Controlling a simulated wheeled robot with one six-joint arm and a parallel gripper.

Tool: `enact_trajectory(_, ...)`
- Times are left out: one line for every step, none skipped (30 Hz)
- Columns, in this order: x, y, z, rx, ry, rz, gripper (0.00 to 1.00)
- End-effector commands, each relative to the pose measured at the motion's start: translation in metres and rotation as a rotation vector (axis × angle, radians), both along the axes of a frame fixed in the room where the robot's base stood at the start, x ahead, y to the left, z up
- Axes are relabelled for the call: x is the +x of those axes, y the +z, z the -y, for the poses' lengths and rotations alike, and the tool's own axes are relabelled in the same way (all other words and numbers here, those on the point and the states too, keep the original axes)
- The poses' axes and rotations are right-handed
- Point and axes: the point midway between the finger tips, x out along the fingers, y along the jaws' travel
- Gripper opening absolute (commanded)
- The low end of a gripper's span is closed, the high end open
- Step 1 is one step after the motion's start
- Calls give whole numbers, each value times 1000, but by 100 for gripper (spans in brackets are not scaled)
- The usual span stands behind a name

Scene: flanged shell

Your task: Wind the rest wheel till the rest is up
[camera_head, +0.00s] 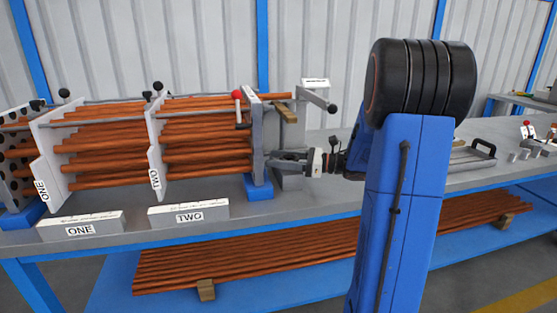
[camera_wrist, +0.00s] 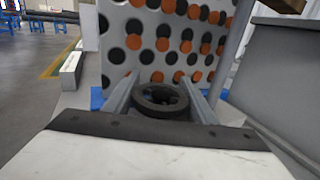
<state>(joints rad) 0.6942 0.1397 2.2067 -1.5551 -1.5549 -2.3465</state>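The rest wheel is a small black handwheel (camera_wrist: 160,101) with a dark hub, low in front of a perforated end plate in the wrist view. My gripper (camera_wrist: 161,86) has one grey finger along each side of the wheel, and both appear to touch its rim. In the head view, my gripper (camera_head: 282,162) reaches left to the end of the tube rack, low beside the end plate (camera_head: 256,137). The wheel is hidden there. I cannot make out the rest or its height for certain.
Copper tubes (camera_head: 205,135) fill the rack, and their ends show in the plate's holes. A grey block (camera_wrist: 275,62) stands close on the right. More tubes (camera_head: 250,252) lie on the lower shelf.

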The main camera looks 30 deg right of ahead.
Motion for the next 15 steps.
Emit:
enact_trajectory(0,0,0,0,0,0,29)
enact_trajectory(0,0,0,0,0,0,29)
enact_trajectory(0,0,0,0,0,0,29)
enact_trajectory(0,0,0,0,-1,0,29)
enact_trajectory(0,0,0,0,-1,0,29)
enact_trajectory(0,0,0,0,-3,0,29)
enact_trajectory(0,0,0,0,-6,0,29)
enact_trajectory(0,0,0,0,-10,0,29)
enact_trajectory(0,0,0,0,-16,0,29)
enact_trajectory(0,0,0,1,-23,-1,29)
enact_trajectory(0,0,0,0,-32,-1,29)
enact_trajectory(1,0,1,1,-47,-1,29)
enact_trajectory(1,0,1,1,-59,-1,29)
enact_trajectory(1,0,1,-1,-73,-1,29)
enact_trajectory(2,0,2,0,-95,0,29)
